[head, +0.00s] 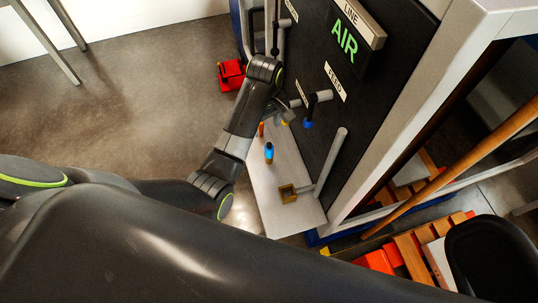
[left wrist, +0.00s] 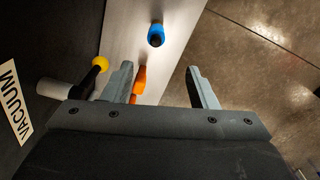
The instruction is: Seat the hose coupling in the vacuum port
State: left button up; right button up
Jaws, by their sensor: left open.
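My left gripper (head: 284,112) is open beside the dark panel, above the pale shelf. In the left wrist view its two fingers (left wrist: 161,86) stand wide apart. An orange piece (left wrist: 139,84) on the shelf shows beside the left finger, which partly covers it; nothing is clasped. A blue piece with a dark top (left wrist: 156,35) stands farther along the shelf; it also shows in the head view (head: 269,152). The VACUUM label (left wrist: 14,103) marks the panel near a grey stub (left wrist: 52,92) with a black lever and yellow knob (left wrist: 100,64). I cannot tell which piece is the hose coupling.
The panel (head: 372,95) carries a FEED label, a lit AIR sign and a blue-tipped black handle (head: 308,123). A red object (head: 231,75) lies on the open floor.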

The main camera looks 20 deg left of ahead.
aim_at(269, 147)
pick_arm(q)
notch_tip(269, 147, down, 8)
jog(key=shift+f+p, duration=0.15)
jog(key=shift+p, duration=0.25)
jog(key=shift+w+d+f, duration=0.1)
jog(key=shift+d+f, duration=0.1)
jog(key=shift+f, duration=0.8)
jog(key=shift+d+f, duration=0.2)
jog(key=shift+f, duration=1.55)
jog(key=shift+c, duration=0.4)
jog(key=c, duration=1.1)
jog(key=shift+o, duration=0.2)
jog(key=shift+r, duration=0.1)
